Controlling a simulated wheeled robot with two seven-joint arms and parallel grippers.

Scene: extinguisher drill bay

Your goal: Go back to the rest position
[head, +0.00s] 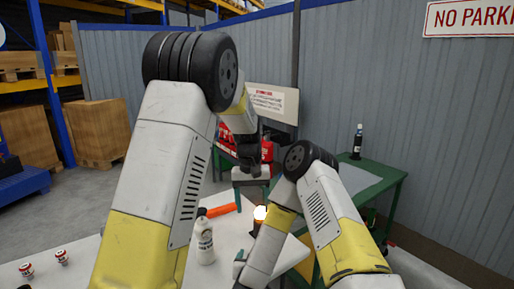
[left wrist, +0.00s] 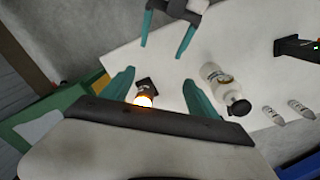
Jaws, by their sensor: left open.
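My left gripper (head: 252,196) hangs above the white table in the head view, beyond the white bottle. In the left wrist view its teal fingers (left wrist: 158,78) are spread, with nothing held between them. A small dark object with a bright orange glow (left wrist: 143,101) shows between the fingers, below them. The glow also shows in the head view (head: 260,213). My right gripper (left wrist: 166,32) shows at the top of the left wrist view, its fingers apart and empty. In the head view its arm comes in from the right and the fingers are mostly hidden.
A white bottle (head: 205,243) stands on the white table (head: 120,262). An orange cylinder (head: 221,210) lies behind it. Two small red-and-white items (head: 62,257) are at the left. A green table (head: 385,178) with a dark bottle (head: 357,142) stands behind, by the grey wall.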

